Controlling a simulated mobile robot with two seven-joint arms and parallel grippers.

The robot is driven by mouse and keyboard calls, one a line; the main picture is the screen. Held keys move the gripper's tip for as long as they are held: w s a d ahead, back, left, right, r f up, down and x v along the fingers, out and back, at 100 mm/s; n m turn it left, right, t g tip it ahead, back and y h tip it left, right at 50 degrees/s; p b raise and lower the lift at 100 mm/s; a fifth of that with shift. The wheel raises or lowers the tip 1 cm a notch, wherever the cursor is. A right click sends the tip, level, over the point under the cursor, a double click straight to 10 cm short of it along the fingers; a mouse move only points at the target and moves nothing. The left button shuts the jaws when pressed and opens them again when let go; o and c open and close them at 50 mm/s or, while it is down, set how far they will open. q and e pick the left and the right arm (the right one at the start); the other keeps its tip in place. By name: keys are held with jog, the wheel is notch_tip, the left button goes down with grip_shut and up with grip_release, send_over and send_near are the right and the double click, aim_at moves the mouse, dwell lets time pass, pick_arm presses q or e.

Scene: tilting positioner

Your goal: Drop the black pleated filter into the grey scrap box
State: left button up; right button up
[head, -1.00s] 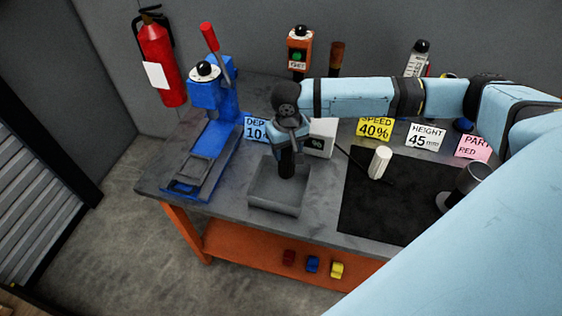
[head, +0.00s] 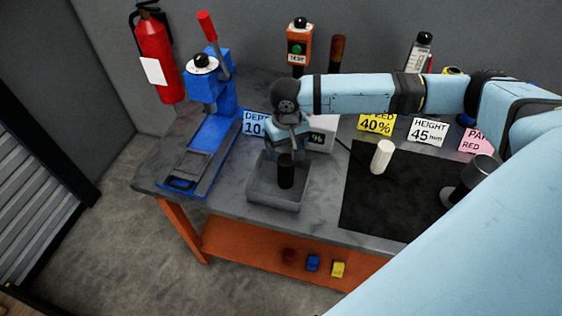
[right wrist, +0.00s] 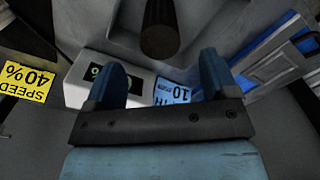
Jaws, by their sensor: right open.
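The black pleated filter (head: 286,173) is a dark upright cylinder within the walls of the grey scrap box (head: 262,202) in the head view. I cannot tell for sure whether its lower end touches the box floor. My right gripper (head: 287,148) is open just above the filter, pointing down over the box. In the right wrist view the filter (right wrist: 160,32) is beyond the spread fingers (right wrist: 165,82), apart from them. My left gripper is not in view.
A blue press (head: 212,130) with a red-tipped lever stands left of the box. A white cylinder (head: 382,157) stands on the black mat (head: 385,205) to the right. Sign cards, including a yellow one (head: 376,124), line the back. A metal cup-like part (head: 470,178) is at the mat's right.

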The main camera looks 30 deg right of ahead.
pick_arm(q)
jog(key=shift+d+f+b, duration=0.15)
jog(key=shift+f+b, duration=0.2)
pick_arm(e)
notch_tip(320, 180, up, 14)
jog(key=shift+f, duration=0.15)
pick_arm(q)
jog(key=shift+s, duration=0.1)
pick_arm(e)
jog(key=shift+s+f, duration=0.1)
